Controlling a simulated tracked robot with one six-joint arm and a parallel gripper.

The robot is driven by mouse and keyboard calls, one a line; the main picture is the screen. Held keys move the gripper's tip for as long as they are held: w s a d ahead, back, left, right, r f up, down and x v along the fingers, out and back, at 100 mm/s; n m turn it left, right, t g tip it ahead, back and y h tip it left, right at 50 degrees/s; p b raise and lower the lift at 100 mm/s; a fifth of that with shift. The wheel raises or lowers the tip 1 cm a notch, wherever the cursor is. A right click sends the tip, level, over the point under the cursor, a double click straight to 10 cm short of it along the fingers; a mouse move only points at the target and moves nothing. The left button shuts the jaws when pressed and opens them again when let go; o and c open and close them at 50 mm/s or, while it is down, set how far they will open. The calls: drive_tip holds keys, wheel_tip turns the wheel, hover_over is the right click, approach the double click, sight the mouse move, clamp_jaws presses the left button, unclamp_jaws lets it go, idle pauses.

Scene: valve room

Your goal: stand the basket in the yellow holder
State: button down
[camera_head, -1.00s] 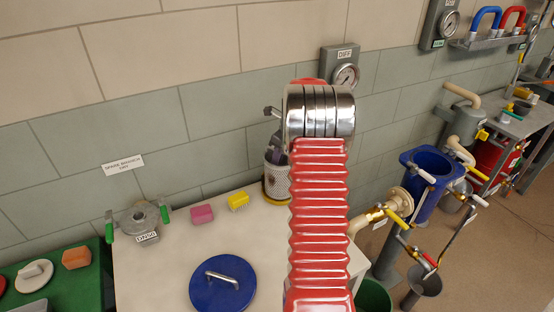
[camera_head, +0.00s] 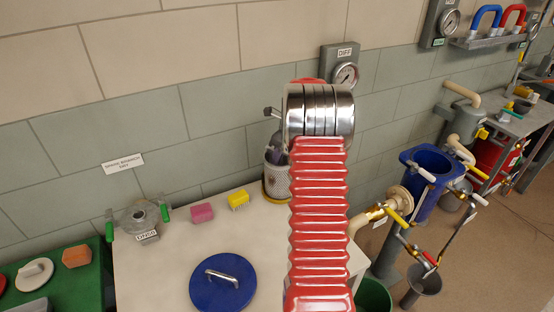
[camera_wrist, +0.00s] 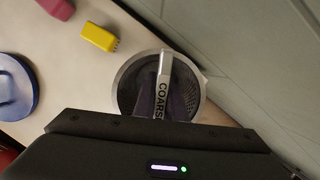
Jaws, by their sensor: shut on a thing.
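The basket (camera_head: 277,181) is a grey mesh cylinder at the back right of the pale table, partly hidden by my red arm. In the wrist view the basket (camera_wrist: 127,92) shows from above, with a bar labelled COARSE across its top. My gripper (camera_wrist: 168,103) is shut on this bar; in the head view my arm covers most of it. The basket looks upright. A yellow edge of the holder (camera_head: 267,195) shows low at the basket's left side. The basket's foot is at the holder, but I cannot tell whether it is fully seated.
A yellow brush (camera_head: 238,199) and a pink block (camera_head: 202,212) lie left of the basket. A blue lid (camera_head: 222,290) lies in front. A grey fitting (camera_head: 141,218) with green handles stands further left. The tiled wall is close behind; pipework (camera_head: 372,218) is right.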

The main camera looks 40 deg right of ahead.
drive_tip(key=shift+r, duration=0.1)
drive_tip(key=c, duration=1.7)
unclamp_jaws()
drive_tip(key=shift+o, duration=0.2)
drive_tip(key=o, duration=0.3)
drive_tip(key=shift+r, duration=3.45)
